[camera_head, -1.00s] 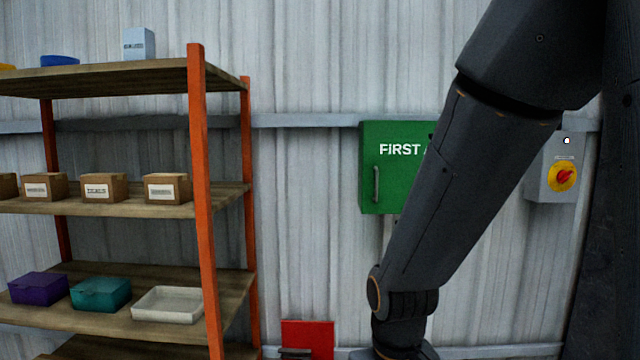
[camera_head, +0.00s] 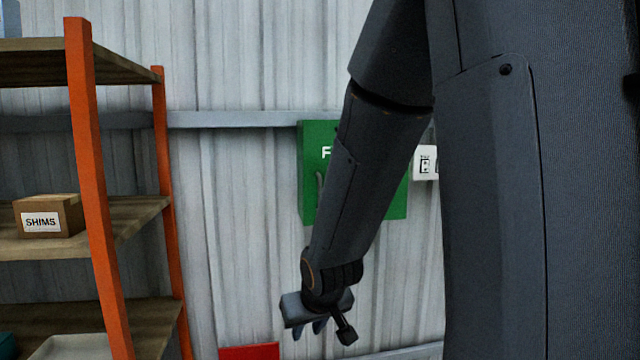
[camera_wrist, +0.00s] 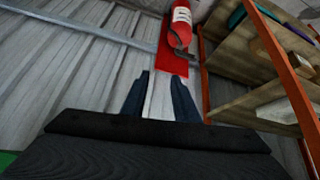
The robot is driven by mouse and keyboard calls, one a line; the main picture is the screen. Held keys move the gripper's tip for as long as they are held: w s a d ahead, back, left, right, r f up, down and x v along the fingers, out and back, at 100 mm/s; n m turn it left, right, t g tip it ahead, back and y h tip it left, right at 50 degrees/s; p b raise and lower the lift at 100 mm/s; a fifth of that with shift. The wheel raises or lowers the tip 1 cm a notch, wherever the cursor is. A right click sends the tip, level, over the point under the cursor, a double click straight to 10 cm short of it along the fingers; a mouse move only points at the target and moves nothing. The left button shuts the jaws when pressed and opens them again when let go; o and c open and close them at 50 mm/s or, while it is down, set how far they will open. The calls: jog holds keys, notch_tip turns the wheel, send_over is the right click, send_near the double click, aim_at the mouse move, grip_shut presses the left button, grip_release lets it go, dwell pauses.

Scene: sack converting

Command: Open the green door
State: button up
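The green door is the front of a green wall cabinet (camera_head: 309,150) with white lettering, mostly hidden behind my arm in the head view. Its grey vertical handle (camera_head: 319,185) shows just left of my arm. The door looks closed. My gripper (camera_head: 308,328) hangs below the cabinet, pointing down, apart from the handle. In the wrist view my gripper (camera_wrist: 160,80) has its two dark fingers spread, with nothing between them. A green patch (camera_wrist: 6,158) shows at the lower left there; I cannot tell if it is the cabinet.
An orange-post shelf rack (camera_head: 88,190) stands at the left, with a SHIMS box (camera_head: 50,216) on it. A red fire extinguisher (camera_wrist: 181,25) on a red panel (camera_wrist: 172,62) is on the wall below. A white labelled item (camera_head: 426,162) is right of the cabinet. Bare wall lies between rack and cabinet.

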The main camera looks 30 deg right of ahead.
jog(key=w+d+r+t+h+p, duration=0.1)
jog(key=w+d+r+t, duration=0.25)
jog(key=r, duration=0.35)
jog(key=w+d+r+t+p, duration=0.1)
jog(key=w+d+r+t, duration=0.2)
jog(key=w+d+r, duration=0.3)
jog(key=t+p, duration=0.2)
jog(key=t, duration=0.3)
send_near(321, 188)
jog(key=w, duration=0.1)
jog(key=shift+w+d+r+p, duration=0.15)
jog(key=shift+w+p, duration=0.25)
jog(key=shift+w, duration=0.85)
jog(key=shift+w+d+f+p, duration=0.15)
jog(key=shift+w+p, duration=0.2)
jog(key=shift+w, duration=0.9)
jog(key=shift+w+d+r+p, duration=0.15)
jog(key=shift+w+p, duration=0.25)
jog(key=shift+w, duration=0.85)
grip_shut()
